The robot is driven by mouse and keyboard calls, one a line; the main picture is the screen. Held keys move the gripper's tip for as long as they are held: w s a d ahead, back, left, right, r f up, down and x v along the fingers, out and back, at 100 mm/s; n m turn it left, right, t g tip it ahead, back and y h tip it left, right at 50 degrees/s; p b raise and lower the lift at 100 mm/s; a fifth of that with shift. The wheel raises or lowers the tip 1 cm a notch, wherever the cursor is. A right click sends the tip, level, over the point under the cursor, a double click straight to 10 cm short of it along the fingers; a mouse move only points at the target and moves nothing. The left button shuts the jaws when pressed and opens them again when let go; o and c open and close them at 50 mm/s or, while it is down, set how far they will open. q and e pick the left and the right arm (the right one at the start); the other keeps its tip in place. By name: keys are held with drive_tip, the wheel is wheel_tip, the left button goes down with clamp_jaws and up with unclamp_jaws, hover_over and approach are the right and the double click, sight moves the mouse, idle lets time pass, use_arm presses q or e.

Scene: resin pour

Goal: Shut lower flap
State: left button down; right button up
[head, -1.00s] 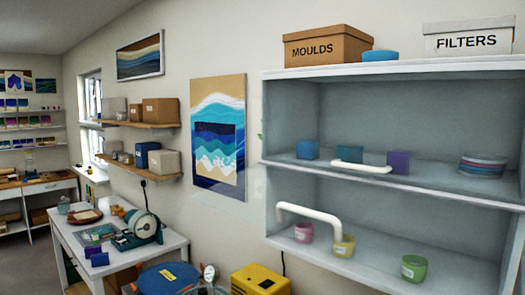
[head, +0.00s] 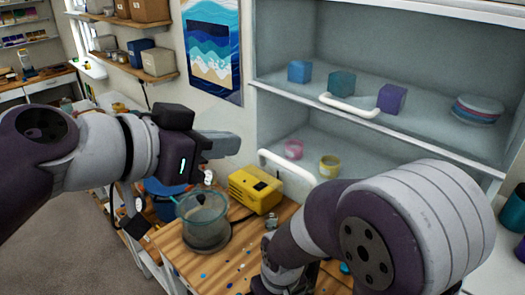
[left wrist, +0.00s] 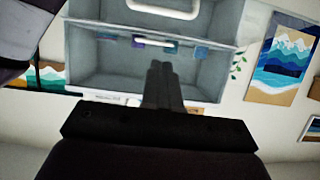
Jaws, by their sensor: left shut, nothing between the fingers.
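The white cabinet (head: 330,58) stands at the right with two compartments, and their contents show from the front. A white bar handle (head: 285,166) spans the front of the lower compartment, partly hidden by my right arm. I cannot make out the lower flap's panel or its angle. A second white handle (head: 348,107) is at the upper compartment. My left gripper (head: 222,144) is shut and empty, left of the lower handle and apart from it. In the left wrist view its fingers (left wrist: 160,85) point toward the cabinet, which appears upside down. My right gripper's fingers are not visible.
Below is a wooden bench (head: 190,265) with a clear container (head: 203,215) and a yellow box (head: 254,187). Coloured blocks (head: 341,83) stand on the upper shelf; a pink jar (head: 293,149) and yellow jar (head: 329,166) stand on the lower one.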

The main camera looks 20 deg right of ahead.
use_arm(q)
drive_tip(key=p, duration=0.4)
hover_over(271, 158)
drive_tip(key=s+a, duration=0.3)
drive_tip(key=s, duration=0.1)
wheel_tip(271, 158, down, 3)
drive_tip(key=f, duration=0.1)
drive_tip(key=d+f, duration=0.1)
drive_tip(key=w+f, duration=0.1)
drive_tip(key=f, duration=0.1)
drive_tip(key=shift+d+f, duration=0.1)
drive_tip(key=shift+d, duration=0.1)
drive_tip(key=shift+f, duration=0.1)
